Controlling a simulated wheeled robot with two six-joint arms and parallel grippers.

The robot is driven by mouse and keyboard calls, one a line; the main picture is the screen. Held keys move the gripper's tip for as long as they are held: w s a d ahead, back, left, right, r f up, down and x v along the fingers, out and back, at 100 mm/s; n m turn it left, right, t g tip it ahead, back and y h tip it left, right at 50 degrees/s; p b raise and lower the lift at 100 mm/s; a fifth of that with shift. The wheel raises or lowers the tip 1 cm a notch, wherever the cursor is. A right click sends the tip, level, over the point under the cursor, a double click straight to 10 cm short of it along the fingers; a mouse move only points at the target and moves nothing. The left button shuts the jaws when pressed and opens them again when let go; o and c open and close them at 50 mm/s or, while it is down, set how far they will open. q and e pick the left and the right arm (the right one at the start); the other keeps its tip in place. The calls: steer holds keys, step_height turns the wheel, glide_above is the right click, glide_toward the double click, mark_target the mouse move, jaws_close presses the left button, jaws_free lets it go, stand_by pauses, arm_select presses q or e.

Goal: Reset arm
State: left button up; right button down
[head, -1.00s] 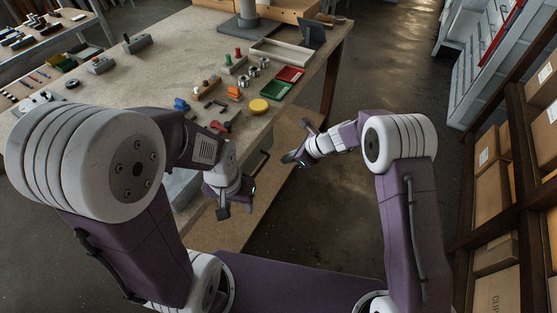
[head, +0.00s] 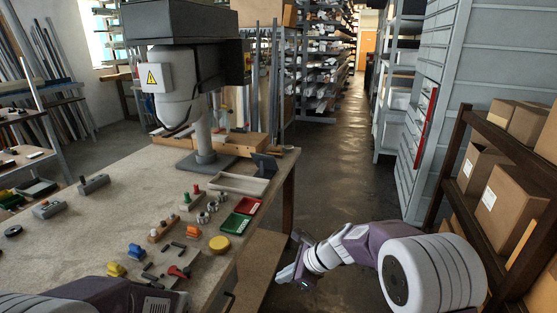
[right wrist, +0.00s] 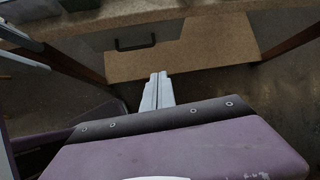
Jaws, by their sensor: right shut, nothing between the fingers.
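My right gripper (head: 290,268) is at the lower middle of the head view, in the air beside the right edge of the workbench (head: 110,215). It is empty. In the right wrist view its two grey fingers (right wrist: 157,92) are together and point toward the bench's lower board. My left arm shows only as a part at the bottom left of the head view, and its gripper is out of the frame.
On the bench are a yellow disc (head: 219,243), a green tray (head: 235,223), a red tray (head: 247,206) and several small parts. A drill press (head: 203,145) stands at the back. Shelves with cardboard boxes (head: 500,205) are at the right. The aisle floor (head: 335,165) is clear.

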arm_select(q)
step_height(320, 180, up, 2)
steer(key=shift+s+r+p, duration=0.1)
steer(key=shift+p, duration=0.5)
arm_select(e)
steer(key=s+d+f+n+g+h, duration=0.2)
steer(key=s+d+n+h, duration=0.4)
steer(key=s+d+n, duration=1)
steer(key=s+f+n, duration=0.1)
steer(key=s+n, duration=0.3)
steer(key=shift+s+d+n+h, duration=0.2)
steer(key=shift+d+n+h, duration=0.1)
steer(key=shift+d, duration=0.05)
